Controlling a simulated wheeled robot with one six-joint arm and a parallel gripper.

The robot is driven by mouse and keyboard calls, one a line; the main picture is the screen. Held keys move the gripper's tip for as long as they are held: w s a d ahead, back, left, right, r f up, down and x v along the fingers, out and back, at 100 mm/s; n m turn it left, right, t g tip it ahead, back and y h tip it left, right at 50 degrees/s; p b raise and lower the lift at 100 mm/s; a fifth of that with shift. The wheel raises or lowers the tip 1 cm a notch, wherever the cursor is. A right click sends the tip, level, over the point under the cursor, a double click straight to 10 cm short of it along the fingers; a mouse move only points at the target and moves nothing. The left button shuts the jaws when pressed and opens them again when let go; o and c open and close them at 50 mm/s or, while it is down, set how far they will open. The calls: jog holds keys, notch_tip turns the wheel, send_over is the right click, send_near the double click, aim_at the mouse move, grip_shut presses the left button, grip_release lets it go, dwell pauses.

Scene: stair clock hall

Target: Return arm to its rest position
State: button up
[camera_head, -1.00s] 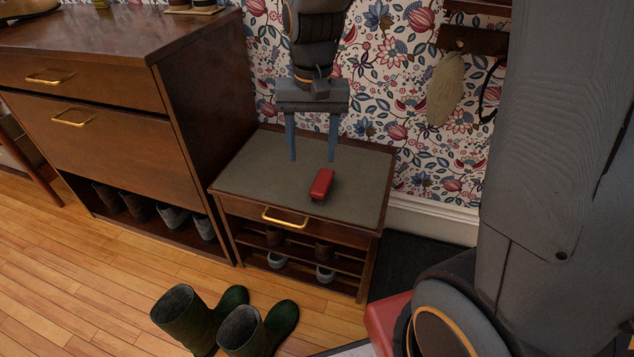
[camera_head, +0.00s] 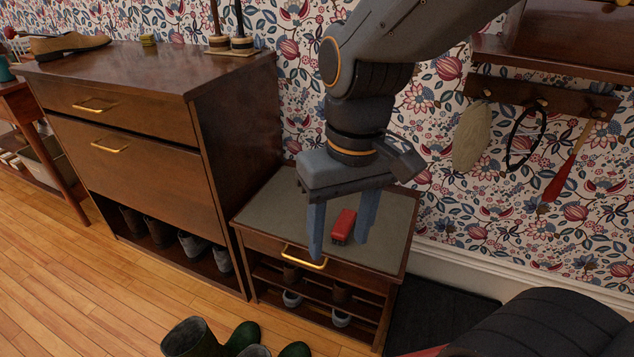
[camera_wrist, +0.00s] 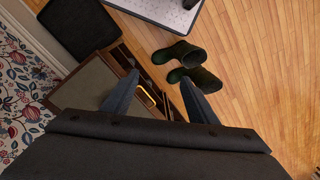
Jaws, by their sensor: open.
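My gripper (camera_head: 340,238) is open and empty in the head view, its two blue-grey fingers pointing down. It hangs in front of the low bench cabinet (camera_head: 262,216) with the grey-green top. A small red object (camera_head: 343,226) lies on that top and shows between the fingers, apart from them as far as I can tell. In the wrist view my gripper (camera_wrist: 160,97) also shows open, with nothing between the fingers. The bench top (camera_wrist: 85,85) is at the left there, and the red object is not visible.
A tall brown cabinet (camera_head: 150,160) stands left of the bench. Dark green boots (camera_head: 205,340) stand on the wooden floor. A dark mat (camera_head: 440,315) lies right of the bench.

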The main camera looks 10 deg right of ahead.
jog(key=d+r+m+p, duration=0.2)
jog(key=d+r+p, duration=0.6)
jog(key=p, duration=0.8)
jog(key=shift+d+r+m+h+p, duration=0.3)
jog(key=shift+r, duration=0.15)
